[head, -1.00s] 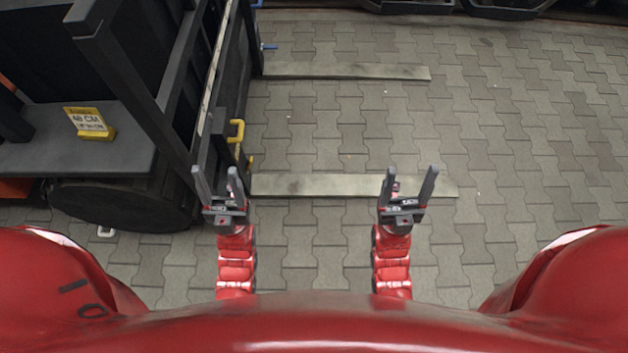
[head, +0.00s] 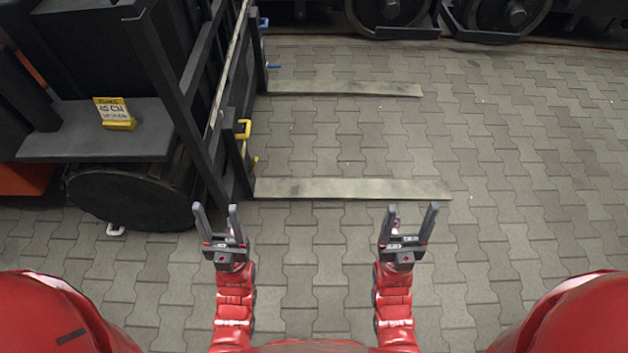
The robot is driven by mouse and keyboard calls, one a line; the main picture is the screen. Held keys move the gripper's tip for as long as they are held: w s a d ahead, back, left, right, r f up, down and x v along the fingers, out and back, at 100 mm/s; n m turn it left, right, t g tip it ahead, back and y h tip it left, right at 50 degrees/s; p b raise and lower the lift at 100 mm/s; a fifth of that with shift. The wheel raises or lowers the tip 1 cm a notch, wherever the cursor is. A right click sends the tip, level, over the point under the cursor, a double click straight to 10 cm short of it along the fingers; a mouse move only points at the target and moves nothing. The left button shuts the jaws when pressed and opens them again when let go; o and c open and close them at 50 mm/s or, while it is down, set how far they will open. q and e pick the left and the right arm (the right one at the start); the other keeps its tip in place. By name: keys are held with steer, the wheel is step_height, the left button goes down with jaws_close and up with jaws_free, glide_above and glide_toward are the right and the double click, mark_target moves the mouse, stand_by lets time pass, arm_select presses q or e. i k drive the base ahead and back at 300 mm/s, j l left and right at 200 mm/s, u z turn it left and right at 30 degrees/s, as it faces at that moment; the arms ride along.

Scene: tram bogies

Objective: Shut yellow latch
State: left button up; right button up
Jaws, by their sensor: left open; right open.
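The yellow latch (head: 243,129) is a small bent handle on the side of the dark forklift-like vehicle (head: 150,60), at the upright next to the near fork. A smaller yellow piece (head: 254,163) shows just below it. My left gripper (head: 217,215) is open and empty, below the latch in the picture and apart from it. My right gripper (head: 411,212) is open and empty, further right, below the end of the near fork. Whether the latch is open or shut I cannot tell.
Two flat grey forks, a near one (head: 350,189) and a far one (head: 345,89), extend right over paving. Blue handles (head: 273,66) sit by the far fork. A yellow sign (head: 115,113) stands on the vehicle's ledge. Bogie wheels (head: 392,12) are at the back. The paving at right is clear.

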mark_target(253, 166)
steer(key=i+j, duration=0.15)
steer(key=j, duration=0.2)
steer(key=i+j, duration=0.15)
steer(key=j, duration=0.2)
steer(key=i+j, duration=0.7)
